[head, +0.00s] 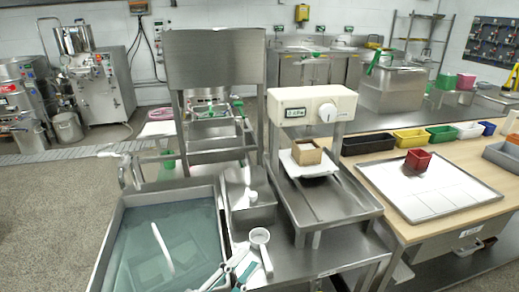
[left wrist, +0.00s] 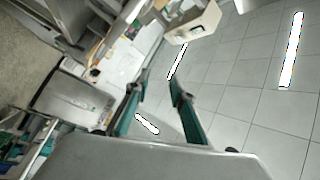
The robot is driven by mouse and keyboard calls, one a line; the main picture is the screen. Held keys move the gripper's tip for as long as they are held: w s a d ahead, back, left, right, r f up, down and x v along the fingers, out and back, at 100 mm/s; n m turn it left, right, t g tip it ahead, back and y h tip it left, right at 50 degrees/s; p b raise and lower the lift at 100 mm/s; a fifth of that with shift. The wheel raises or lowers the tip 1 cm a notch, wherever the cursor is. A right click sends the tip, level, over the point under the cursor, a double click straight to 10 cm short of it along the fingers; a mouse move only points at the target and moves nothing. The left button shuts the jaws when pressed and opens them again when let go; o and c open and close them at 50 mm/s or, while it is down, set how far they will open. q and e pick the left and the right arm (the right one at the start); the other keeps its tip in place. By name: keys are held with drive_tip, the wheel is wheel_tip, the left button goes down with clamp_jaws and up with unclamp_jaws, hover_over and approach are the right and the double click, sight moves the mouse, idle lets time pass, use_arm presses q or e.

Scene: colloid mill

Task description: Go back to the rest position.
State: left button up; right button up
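My left gripper (head: 238,262) shows at the bottom middle of the head view, over the front of the steel bench beside the water basin. In the left wrist view its two teal fingers (left wrist: 157,80) stand apart with nothing between them. It is open and empty.
A water-filled basin (head: 165,240) is at the left. A steel stand with a cream control box (head: 312,104) holds a small brown box (head: 306,152). Floor at far left is clear.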

use_arm(q)
drive_tip(key=s+a+f+n+g+y, duration=0.1)
drive_tip(key=s+a+f+n+y, duration=0.2)
drive_tip(key=f, duration=0.6)
drive_tip(key=s+a+f+n+g+y, duration=0.2)
drive_tip(key=s+a+f+n, duration=0.3)
drive_tip(key=f, duration=0.5)
drive_tip(key=s+a+f+n+g+y, duration=0.2)
drive_tip(key=s+a+f+n+y, duration=0.2)
drive_tip(key=a+f+n, duration=0.3)
wheel_tip(320, 180, down, 3)
drive_tip(key=shift+s+a+r+y, duration=0.15)
drive_tip(key=shift+s+a+y, duration=0.15)
drive_tip(key=shift+a+y, duration=0.4)
drive_tip(key=shift+a, duration=0.1)
